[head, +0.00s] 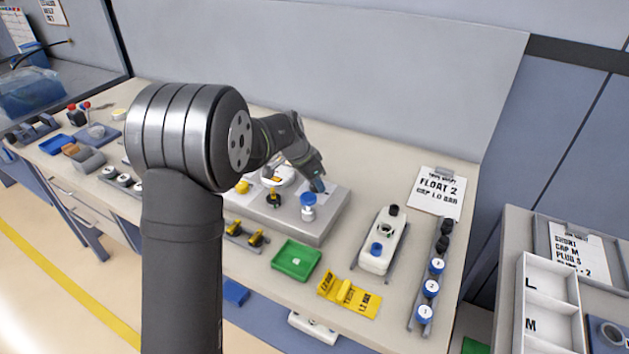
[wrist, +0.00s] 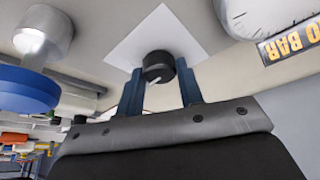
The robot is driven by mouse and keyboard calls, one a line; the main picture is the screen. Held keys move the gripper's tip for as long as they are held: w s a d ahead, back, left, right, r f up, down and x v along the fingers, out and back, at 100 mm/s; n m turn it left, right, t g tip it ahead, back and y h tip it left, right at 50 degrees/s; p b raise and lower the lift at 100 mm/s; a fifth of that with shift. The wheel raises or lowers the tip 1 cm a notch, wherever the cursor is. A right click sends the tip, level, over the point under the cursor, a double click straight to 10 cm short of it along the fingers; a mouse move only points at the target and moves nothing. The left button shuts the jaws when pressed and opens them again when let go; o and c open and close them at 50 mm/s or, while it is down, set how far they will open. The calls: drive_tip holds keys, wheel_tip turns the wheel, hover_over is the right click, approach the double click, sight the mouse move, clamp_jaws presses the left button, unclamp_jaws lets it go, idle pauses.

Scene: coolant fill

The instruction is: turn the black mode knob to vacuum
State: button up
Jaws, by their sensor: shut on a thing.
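The black mode knob (wrist: 158,67) shows in the wrist view in front of a white square plate (wrist: 150,42). It has a white pointer mark that points toward the lower left of the picture. My gripper (wrist: 160,88) has its two blue fingers on either side of the knob and is shut on it. In the head view my gripper (head: 316,184) is over the back part of the grey box (head: 325,226). The knob is hidden there behind my gripper, and the vacuum marking is not readable in either view.
A blue-topped silver post (head: 308,206) stands on the box close to my gripper. A round white gauge (wrist: 270,15) is beside the knob in the wrist view. A green tray (head: 296,260), a yellow sign (head: 348,296) and a white container (head: 382,240) stand in front and right.

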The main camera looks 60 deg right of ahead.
drive_tip(key=shift+m, duration=0.6)
drive_tip(key=o, duration=1)
drive_tip(key=shift+r, duration=0.1)
drive_tip(key=v, duration=1.7)
drive_tip(key=shift+w, duration=0.35)
drive_tip(key=shift+d, duration=0.2)
drive_tip(key=x, duration=1.7)
drive_tip(key=shift+s+a, duration=0.15)
drive_tip(key=shift+s, duration=0.15)
